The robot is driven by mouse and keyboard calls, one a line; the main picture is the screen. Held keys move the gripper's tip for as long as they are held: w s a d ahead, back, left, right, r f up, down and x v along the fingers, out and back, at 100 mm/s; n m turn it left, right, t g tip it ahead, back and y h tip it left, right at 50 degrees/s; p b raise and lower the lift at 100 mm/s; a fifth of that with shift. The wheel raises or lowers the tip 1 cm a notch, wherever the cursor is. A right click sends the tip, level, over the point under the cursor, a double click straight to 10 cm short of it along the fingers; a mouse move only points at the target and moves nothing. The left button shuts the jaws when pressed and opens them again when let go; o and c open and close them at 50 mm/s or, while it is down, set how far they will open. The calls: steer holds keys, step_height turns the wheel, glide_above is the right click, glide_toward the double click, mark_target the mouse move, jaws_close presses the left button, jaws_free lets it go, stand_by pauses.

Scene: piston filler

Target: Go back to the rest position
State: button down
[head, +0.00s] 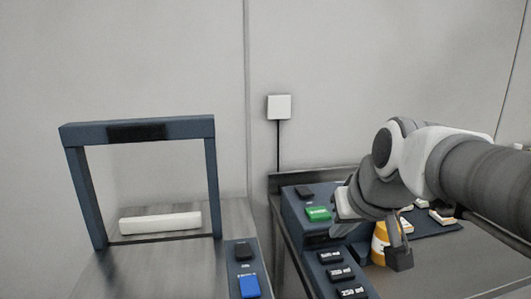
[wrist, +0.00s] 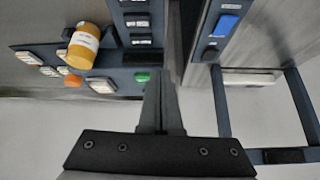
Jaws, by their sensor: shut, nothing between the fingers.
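My gripper (head: 335,228) is at the end of my arm, which reaches in from the right in the head view. In the wrist view the fingers of my gripper (wrist: 172,88) are together and hold nothing. The green button also shows left of the fingers there (wrist: 142,77). The blue button (head: 248,286) is on a separate panel to the left, and it also shows in the wrist view (wrist: 228,23). No rest position is marked.
An orange bottle (wrist: 83,45) stands beside the keys, partly hidden by my arm in the head view (head: 379,243). A dark gate frame (head: 211,180) stands at the left with a white bar (head: 160,223) behind it. A white wall box (head: 279,107) hangs behind.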

steer(key=s+d+f+g, duration=0.1)
steer(key=s+f, duration=0.5)
steer(key=s, duration=0.6)
step_height(320, 180, up, 16)
steer(key=m+h+p, duration=0.1)
steer(key=p, duration=1.5)
steer(key=shift+s+p, duration=0.35)
steer(key=shift+p, duration=0.05)
steer(key=shift+d, duration=0.1)
